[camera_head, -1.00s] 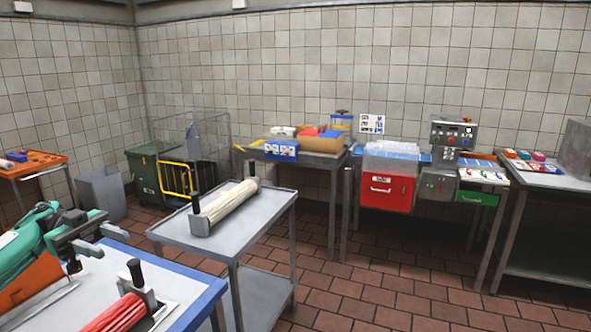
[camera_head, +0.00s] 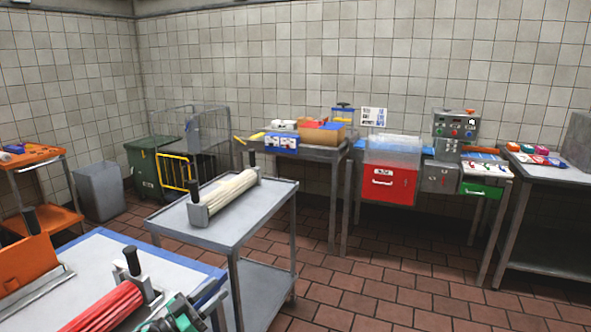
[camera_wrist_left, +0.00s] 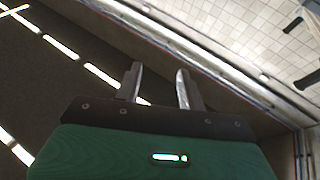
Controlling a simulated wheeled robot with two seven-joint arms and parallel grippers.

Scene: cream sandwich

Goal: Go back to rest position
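My left gripper shows in the left wrist view (camera_wrist_left: 158,76) with its two metal fingers apart and nothing between them. In the head view, only part of my green and black left arm (camera_head: 178,318) shows at the bottom edge. It is beside a red roller (camera_head: 105,308) with a black handle, on the near blue-edged table (camera_head: 75,262). I cannot tell if it touches the table. My right gripper is in neither view.
An orange holder (camera_head: 28,262) stands at the near table's left. A grey cart (camera_head: 225,233) with a cream roller (camera_head: 228,192) stands beyond. A green bin (camera_head: 145,165) and workbenches line the back wall. The tiled floor at right is clear.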

